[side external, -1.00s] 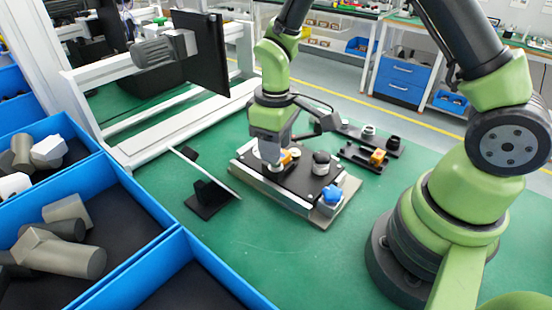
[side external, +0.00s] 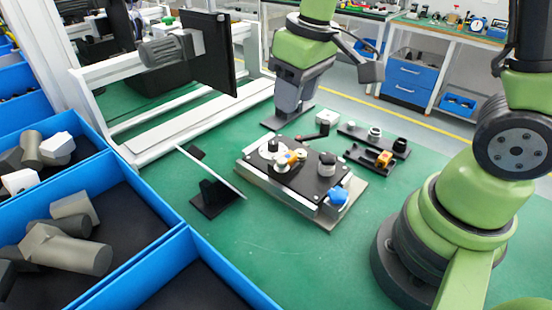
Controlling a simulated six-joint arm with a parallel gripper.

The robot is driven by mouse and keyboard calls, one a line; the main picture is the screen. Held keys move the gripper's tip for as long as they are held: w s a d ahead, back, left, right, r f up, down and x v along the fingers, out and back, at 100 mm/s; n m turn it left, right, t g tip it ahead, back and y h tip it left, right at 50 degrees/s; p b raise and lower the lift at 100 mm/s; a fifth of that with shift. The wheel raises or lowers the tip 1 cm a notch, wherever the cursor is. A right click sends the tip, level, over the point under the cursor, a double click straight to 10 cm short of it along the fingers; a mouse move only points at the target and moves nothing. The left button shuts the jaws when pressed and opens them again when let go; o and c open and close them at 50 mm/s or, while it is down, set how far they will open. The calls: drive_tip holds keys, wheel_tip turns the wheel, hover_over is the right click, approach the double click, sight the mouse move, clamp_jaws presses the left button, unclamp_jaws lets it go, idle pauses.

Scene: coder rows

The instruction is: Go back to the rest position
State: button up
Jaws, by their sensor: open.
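My gripper (side external: 288,112) is in the upper middle of the side external view, a dark grey tool below my green wrist. It is open, and nothing shows between its fingers, though they are small and dark here. It is up and behind the black fixture plate (side external: 312,188), apart from it. On the plate sit a white round part (side external: 272,149), a small orange part (side external: 296,155) and a dark knob with a light top (side external: 327,162). A blue knob (side external: 335,195) is at the plate's front right corner.
Black holders with small parts (side external: 372,157) lie right of the plate. A tilted panel on a black stand (side external: 215,190) is at its left. Blue bins (side external: 150,215) with grey pieces fill the left. A white frame with a dark screen (side external: 210,55) stands behind. The green front table (side external: 290,260) is clear.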

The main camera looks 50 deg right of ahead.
drive_tip(key=s+r+m+t+y, duration=0.1)
drive_tip(key=s+r+m+t, duration=0.3)
drive_tip(key=s+r, duration=0.6)
drive_tip(key=s+t, duration=0.1)
drive_tip(key=s, duration=0.1)
drive_tip(key=shift+s+a+m, duration=0.35)
drive_tip(key=shift+m, duration=0.05)
